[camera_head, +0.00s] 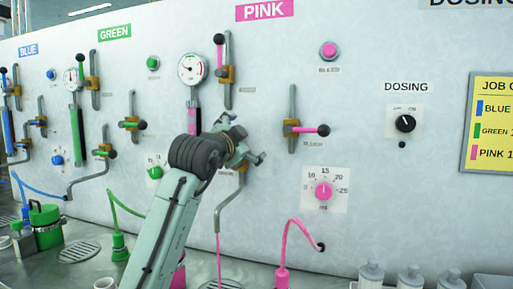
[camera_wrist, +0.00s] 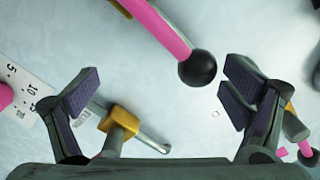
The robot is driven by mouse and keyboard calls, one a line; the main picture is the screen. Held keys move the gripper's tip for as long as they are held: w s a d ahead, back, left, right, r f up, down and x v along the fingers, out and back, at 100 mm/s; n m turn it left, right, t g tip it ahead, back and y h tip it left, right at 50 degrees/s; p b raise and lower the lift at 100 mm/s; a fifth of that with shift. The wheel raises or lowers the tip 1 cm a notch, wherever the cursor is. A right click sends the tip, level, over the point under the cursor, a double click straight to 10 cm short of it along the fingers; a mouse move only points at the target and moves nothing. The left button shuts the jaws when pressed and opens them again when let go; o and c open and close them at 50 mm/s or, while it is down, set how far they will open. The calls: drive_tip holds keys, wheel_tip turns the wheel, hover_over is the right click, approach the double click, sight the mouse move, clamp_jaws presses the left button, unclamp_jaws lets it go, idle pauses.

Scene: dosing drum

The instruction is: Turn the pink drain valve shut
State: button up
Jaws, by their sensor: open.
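The pink drain valve is mostly hidden behind my gripper (camera_head: 245,143) in the head view. Its grey outlet pipe (camera_head: 231,205) shows below, with a thin pink line (camera_head: 218,255) running down from the mouth. In the wrist view, a pink lever (camera_wrist: 165,25) with a black ball end (camera_wrist: 198,68), which looks like the drain valve's, slants in from the top. My gripper is open there (camera_wrist: 160,88). The ball lies between the directions of the two fingers, slightly beyond the tips and nearer the right one. I see no contact.
Right of my gripper is another pink-lever valve (camera_head: 292,127), with a pink dial (camera_head: 323,190) below it. A gauge (camera_head: 193,69) and an upper valve (camera_head: 227,73) sit above. A pink hose (camera_head: 285,240) and several bottles (camera_head: 410,277) stand along the bench.

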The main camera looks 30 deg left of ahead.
drive_tip(key=shift+w+d+f+b, duration=0.25)
drive_tip(key=shift+d+f+b, duration=0.45)
drive_tip(key=shift+d, duration=0.3)
drive_tip(key=shift+w+d+f+b, duration=0.2)
drive_tip(key=shift+d+f+b, duration=0.5)
drive_tip(key=shift+d, duration=0.3)
drive_tip(key=shift+w+d+f+b, duration=0.15)
drive_tip(key=shift+d+f+b, duration=0.45)
drive_tip(key=shift+f+b, duration=0.25)
drive_tip(key=shift+w+d+f+b, duration=0.1)
drive_tip(key=shift+d+f+b, duration=0.1)
drive_tip(key=shift+f+b, duration=0.3)
drive_tip(key=shift+d+f+b, duration=0.2)
drive_tip(key=shift+f+b, duration=0.05)
drive_tip(key=shift+f, duration=0.4)
drive_tip(key=shift+f+b, duration=0.75)
drive_tip(key=shift+f, duration=0.4)
drive_tip(key=shift+r, duration=0.1)
drive_tip(key=shift+a+r+p, duration=0.4)
drive_tip(key=shift+r+p, duration=0.1)
drive_tip(key=shift+p, duration=0.2)
